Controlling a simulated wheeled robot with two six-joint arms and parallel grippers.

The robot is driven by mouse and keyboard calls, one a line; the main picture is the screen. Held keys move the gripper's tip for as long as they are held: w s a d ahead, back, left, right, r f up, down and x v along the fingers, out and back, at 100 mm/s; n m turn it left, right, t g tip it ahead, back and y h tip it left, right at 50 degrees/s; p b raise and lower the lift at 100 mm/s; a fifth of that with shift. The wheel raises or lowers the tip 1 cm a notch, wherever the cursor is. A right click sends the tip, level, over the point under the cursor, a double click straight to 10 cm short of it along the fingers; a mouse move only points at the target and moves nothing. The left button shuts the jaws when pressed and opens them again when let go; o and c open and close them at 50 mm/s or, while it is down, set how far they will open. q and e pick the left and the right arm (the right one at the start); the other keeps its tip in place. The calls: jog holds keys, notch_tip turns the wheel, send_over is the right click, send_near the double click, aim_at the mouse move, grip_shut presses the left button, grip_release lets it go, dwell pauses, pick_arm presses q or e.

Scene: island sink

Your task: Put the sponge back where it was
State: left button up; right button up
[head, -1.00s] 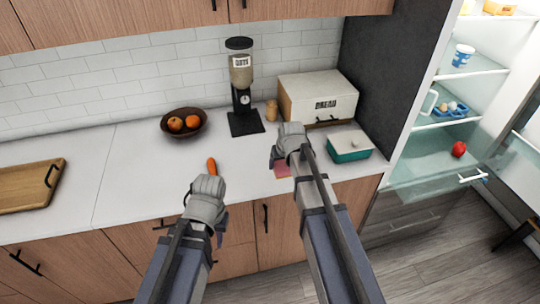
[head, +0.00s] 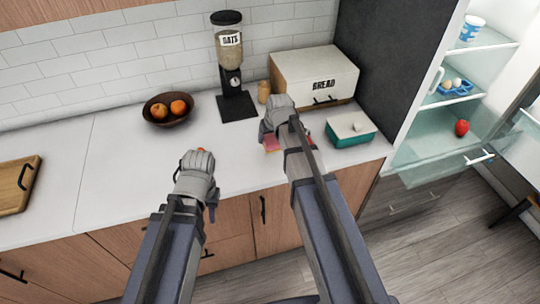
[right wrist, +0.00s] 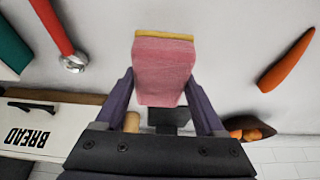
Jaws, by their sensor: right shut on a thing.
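The pink sponge with a yellow layer (right wrist: 164,66) is between the two purple fingers of my right gripper (right wrist: 163,88) in the right wrist view. In the head view the sponge (head: 271,145) shows partly below my right gripper (head: 272,138), over the counter in front of the bread box. I cannot tell whether it touches the counter. My left gripper (head: 194,178) is over the counter's front part, left of the right one. Its fingers are mostly hidden behind its grey wrist.
A carrot (right wrist: 287,61), a red-handled tool (right wrist: 56,30), a teal container (head: 350,132), the bread box (head: 312,75), an oats dispenser (head: 233,70) and a fruit bowl (head: 168,119) are on the counter (head: 120,160). The counter's left-middle is clear. An open fridge (head: 450,120) stands right.

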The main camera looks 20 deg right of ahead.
aim_at(270, 157)
jog(key=shift+s+f+b, duration=0.1)
jog(key=shift+f+b, duration=3)
jog(key=shift+f, duration=0.6)
jog(key=shift+r, duration=0.15)
jog(key=o, duration=1.2)
jog(key=shift+c, duration=0.2)
